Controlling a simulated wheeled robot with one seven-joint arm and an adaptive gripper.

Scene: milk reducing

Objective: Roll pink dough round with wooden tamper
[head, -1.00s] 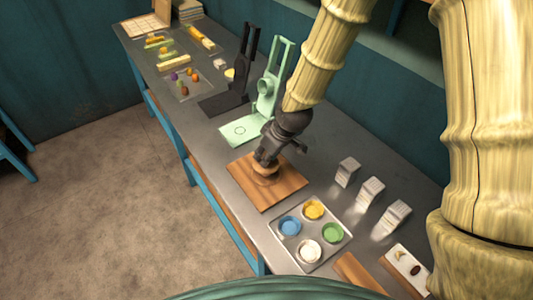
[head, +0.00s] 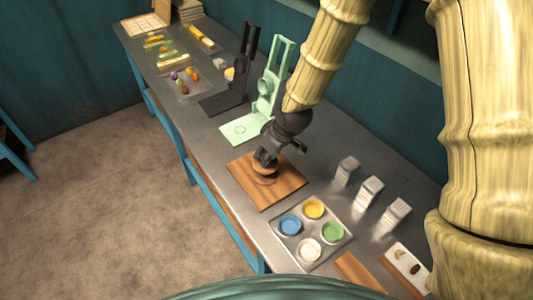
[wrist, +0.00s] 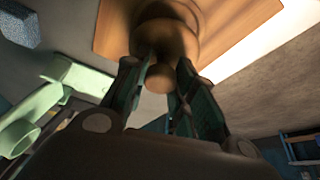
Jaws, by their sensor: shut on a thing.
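My gripper (head: 265,159) is shut on the wooden tamper (head: 265,169) over a square wooden board (head: 277,191). In the wrist view the tamper's round knob (wrist: 160,78) sits between the two fingers (wrist: 158,88), and its wider round body (wrist: 165,38) is beyond them, over the board (wrist: 235,25). The tamper is at or very close to the board's surface; I cannot tell if it touches. No pink dough shows; anything under the tamper is hidden.
A tray with several coloured cups (head: 336,238) stands in front of the board. A green press (head: 265,105) and a black press (head: 238,80) stand behind it. Several grey-white stacked blocks (head: 370,190) are to the right.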

